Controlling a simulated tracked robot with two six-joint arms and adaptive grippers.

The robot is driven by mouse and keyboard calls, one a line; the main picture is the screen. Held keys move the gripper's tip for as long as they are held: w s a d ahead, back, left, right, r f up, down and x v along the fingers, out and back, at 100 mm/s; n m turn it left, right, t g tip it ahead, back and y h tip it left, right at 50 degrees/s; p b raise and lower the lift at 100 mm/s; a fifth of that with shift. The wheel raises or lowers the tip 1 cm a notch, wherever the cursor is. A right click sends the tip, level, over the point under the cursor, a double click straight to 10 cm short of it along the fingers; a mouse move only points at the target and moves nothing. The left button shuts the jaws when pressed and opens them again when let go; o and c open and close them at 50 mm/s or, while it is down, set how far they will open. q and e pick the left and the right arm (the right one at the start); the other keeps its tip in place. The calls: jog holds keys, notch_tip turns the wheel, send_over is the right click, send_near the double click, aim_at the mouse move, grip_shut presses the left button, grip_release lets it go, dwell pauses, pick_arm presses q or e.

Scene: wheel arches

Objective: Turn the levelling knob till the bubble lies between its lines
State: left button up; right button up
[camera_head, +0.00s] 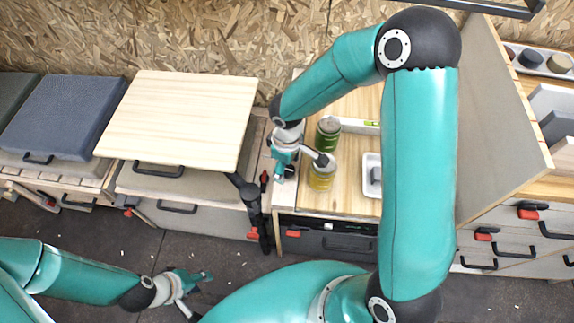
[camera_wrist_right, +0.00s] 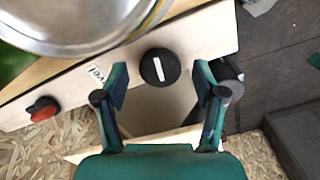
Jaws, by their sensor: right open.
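The levelling knob (camera_wrist_right: 159,67) is a round black dial with a white line, on a pale wooden edge beside a printed "level" label (camera_wrist_right: 97,75). My right gripper (camera_wrist_right: 160,84) is open, its two fingers apart on either side of the knob; I cannot tell whether they touch it. In the head view my right gripper (camera_head: 284,164) is at the left edge of the wooden worktop, and the knob cannot be made out there. The spirit level (camera_head: 360,125) is a pale bar with a yellow-green vial; the bubble is too small to read. My left gripper (camera_head: 188,288) hangs low, away from the worktop.
A green can (camera_head: 328,134) and a yellow can (camera_head: 321,174) stand close to my right gripper. A white tray (camera_head: 371,178) is further right. A red-and-black catch (camera_wrist_right: 42,108) is on the same edge as the knob. A wooden board (camera_head: 180,115) lies left.

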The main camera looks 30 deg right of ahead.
aim_at(287, 169)
jog(key=shift+f, duration=0.1)
jog(key=c, duration=1.1)
jog(key=shift+n, duration=0.6)
jog(key=shift+c, duration=0.2)
jog(key=o, duration=1.1)
jog(key=shift+o, duration=0.2)
notch_tip(287, 169, up, 12)
